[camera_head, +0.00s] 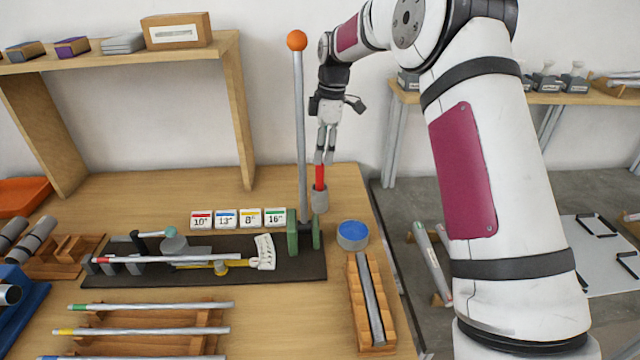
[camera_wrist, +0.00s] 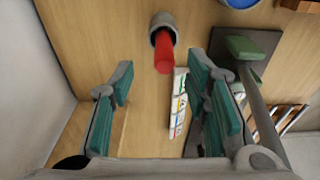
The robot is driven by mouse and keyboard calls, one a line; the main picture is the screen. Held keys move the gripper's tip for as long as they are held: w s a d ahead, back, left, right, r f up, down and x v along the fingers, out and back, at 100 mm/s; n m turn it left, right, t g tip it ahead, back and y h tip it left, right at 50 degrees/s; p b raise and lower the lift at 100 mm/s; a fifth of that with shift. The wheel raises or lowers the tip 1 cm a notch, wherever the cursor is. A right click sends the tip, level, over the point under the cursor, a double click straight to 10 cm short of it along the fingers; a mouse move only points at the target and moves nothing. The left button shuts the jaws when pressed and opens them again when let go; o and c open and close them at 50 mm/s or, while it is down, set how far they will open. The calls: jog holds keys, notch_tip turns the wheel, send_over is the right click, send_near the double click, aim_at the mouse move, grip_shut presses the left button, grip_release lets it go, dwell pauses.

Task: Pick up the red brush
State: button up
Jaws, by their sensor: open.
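The red brush (camera_head: 320,176) stands upright with its red handle up in a small grey cup (camera_head: 320,202) near the table's back right edge. In the wrist view the red handle (camera_wrist: 164,60) points toward the camera from the cup (camera_wrist: 160,23). My gripper (camera_head: 324,157) is open and points down just above the handle. In the wrist view the teal-padded fingers of my gripper (camera_wrist: 157,82) are apart, with the handle top ahead of the gap between them. I cannot tell whether the tips reach past the handle's top. The brush's lower end is hidden in the cup.
A tall grey pole (camera_head: 301,130) with an orange ball (camera_head: 297,40) stands close left of my gripper. A blue-topped round tin (camera_head: 352,235) is in front of the cup. Number cards (camera_head: 238,218) and a dark jig board (camera_head: 300,267) lie left. A wooden rack (camera_head: 359,325) stands at front right.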

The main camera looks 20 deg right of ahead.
aim_at(318, 176)
jog(key=f, duration=0.2)
jog(key=shift+a+f, duration=0.2)
jog(key=shift+f, duration=0.2)
jog(key=shift+s+a+f+p, duration=0.15)
jog(key=shift+f+p, duration=0.15)
jog(key=shift+f, duration=0.55)
jog(key=shift+w+a+f+p, duration=0.1)
jog(key=shift+a+f+p, duration=0.2)
jog(key=shift+f, duration=0.6)
jog(key=shift+s+a+f+p, duration=0.1)
jog(key=shift+f+p, duration=0.25)
jog(key=shift+f, duration=0.5)
jog(key=shift+c, duration=0.6)
grip_shut()
